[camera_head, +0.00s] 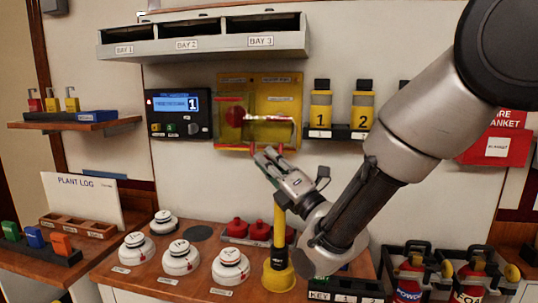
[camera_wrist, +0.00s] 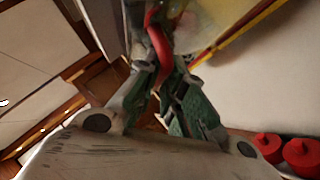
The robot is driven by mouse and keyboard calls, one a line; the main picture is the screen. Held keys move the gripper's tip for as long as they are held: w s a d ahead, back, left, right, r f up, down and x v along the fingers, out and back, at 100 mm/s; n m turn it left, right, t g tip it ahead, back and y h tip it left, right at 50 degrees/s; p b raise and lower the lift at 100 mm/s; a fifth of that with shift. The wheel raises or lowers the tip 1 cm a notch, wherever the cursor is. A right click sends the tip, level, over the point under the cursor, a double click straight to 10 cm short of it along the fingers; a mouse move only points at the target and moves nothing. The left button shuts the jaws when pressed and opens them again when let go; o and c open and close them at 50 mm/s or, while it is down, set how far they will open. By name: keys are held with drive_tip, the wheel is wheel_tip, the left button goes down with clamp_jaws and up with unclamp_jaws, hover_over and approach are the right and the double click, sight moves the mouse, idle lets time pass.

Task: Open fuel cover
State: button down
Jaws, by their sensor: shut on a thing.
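A yellow panel (camera_head: 284,84) on the back wall carries a see-through cover (camera_head: 232,140) with red edging, over a round red part (camera_head: 235,116). I take this to be the fuel cover; its label is too small to read. My gripper (camera_head: 266,153) is at the panel's lower edge, reaching up from the lower right. In the wrist view my gripper (camera_wrist: 163,85) is shut on a curved red handle (camera_wrist: 158,48), which runs up between the fingers toward the clear sheet (camera_wrist: 195,25). The head view does not show clearly how far the cover stands from the panel.
A blue-screen control box (camera_head: 178,113) is left of the panel, and yellow canisters (camera_head: 321,108) are right. A bay shelf (camera_head: 205,40) hangs above. Below, a yellow post (camera_head: 279,235), white domed units (camera_head: 181,257) and red knobbed pieces (camera_head: 234,228) stand on the counter.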

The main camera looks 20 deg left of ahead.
drive_tip(key=shift+w+d+f, duration=0.1)
drive_tip(key=shift+w+f, duration=0.15)
drive_tip(key=c, duration=1.8)
unclamp_jaws()
drive_tip(key=shift+w, duration=0.1)
drive_tip(key=v, duration=1.2)
